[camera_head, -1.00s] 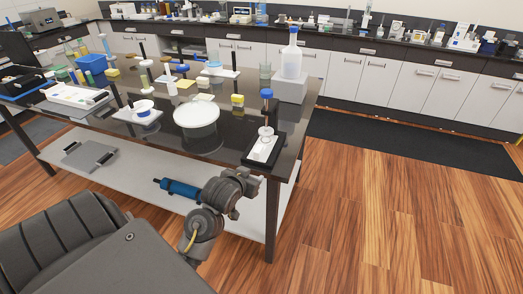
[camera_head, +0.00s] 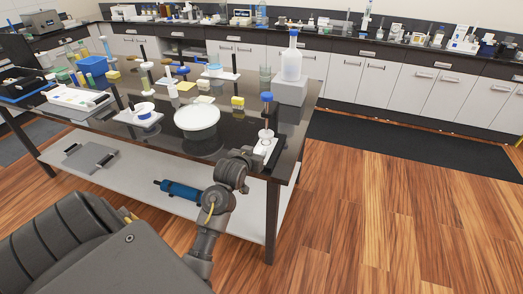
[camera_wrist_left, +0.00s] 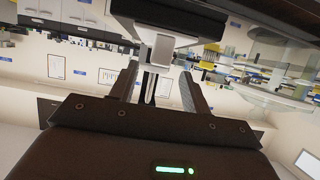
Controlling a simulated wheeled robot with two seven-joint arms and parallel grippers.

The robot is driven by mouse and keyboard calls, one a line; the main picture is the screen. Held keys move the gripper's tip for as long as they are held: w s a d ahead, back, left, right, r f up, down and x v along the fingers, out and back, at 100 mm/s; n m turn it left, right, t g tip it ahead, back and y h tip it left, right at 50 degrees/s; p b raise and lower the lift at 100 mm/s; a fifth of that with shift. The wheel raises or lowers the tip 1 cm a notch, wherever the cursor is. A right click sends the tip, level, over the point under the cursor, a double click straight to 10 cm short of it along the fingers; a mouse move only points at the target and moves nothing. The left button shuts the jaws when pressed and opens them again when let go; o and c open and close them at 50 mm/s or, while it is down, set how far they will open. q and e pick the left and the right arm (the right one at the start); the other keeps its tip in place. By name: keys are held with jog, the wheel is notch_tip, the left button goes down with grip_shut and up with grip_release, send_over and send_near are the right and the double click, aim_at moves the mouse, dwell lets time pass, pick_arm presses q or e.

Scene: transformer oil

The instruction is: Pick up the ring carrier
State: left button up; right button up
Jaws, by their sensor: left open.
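A small white piece (camera_head: 265,142), which I take to be the ring carrier, sits on a black base (camera_head: 276,150) at the table's front right corner. A blue-topped upright part (camera_head: 267,97) rises there. My left gripper (camera_wrist_left: 157,85) is open. In the left wrist view its fingers stand either side of a pale block (camera_wrist_left: 160,50) with thin metallic prongs below a dark slab. I cannot tell whether they touch it. In the head view my left wrist is just in front of the black base; the fingertips are hard to make out. My right gripper is not in view.
The dark table (camera_head: 235,145) carries a white round dish (camera_head: 197,117), a grey block (camera_head: 290,90) with a clear bottle (camera_head: 292,60), and a blue box (camera_head: 93,66). A blue cylinder (camera_head: 181,190) lies on the lower shelf. The wooden floor at the right is clear.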

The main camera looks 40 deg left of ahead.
aim_at(259, 150)
pick_arm(q)
jog(key=p+x, duration=0.1)
jog(key=x, duration=0.4)
jog(key=shift+d+f, duration=0.1)
jog(key=shift+c, duration=0.2)
grip_shut()
